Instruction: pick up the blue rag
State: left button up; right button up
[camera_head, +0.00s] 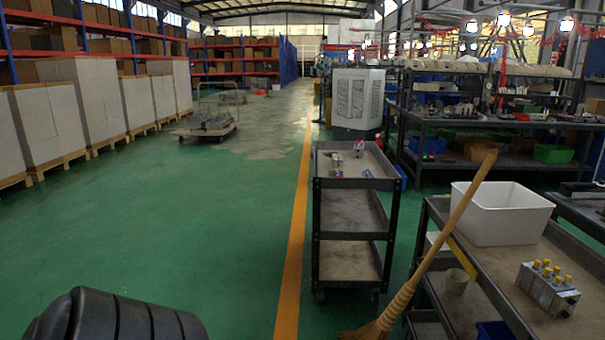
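I cannot make out a blue rag for certain. A small blue item (368,173) lies on the top shelf of the black three-tier cart (348,184), too small to identify. A dark blue object (494,330) shows at the bottom edge, on a lower level of the right-hand cart, and is mostly cut off. The valve block (547,288), grey metal with several yellow caps, sits on the top of that right-hand cart (485,272). Neither of my grippers is in view.
A white bin (502,212) stands on the right-hand cart. A broom (440,250) leans across its left side. Loaded workbenches (487,118) stand behind. Green floor (200,220) is open to the left of the yellow line (293,250). A flatbed trolley (208,131) stands further back.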

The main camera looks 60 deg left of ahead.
aim_at(367, 173)
jog(key=u, duration=2.4)
jog(key=i, duration=6.25)
jog(key=z, duration=3.75)
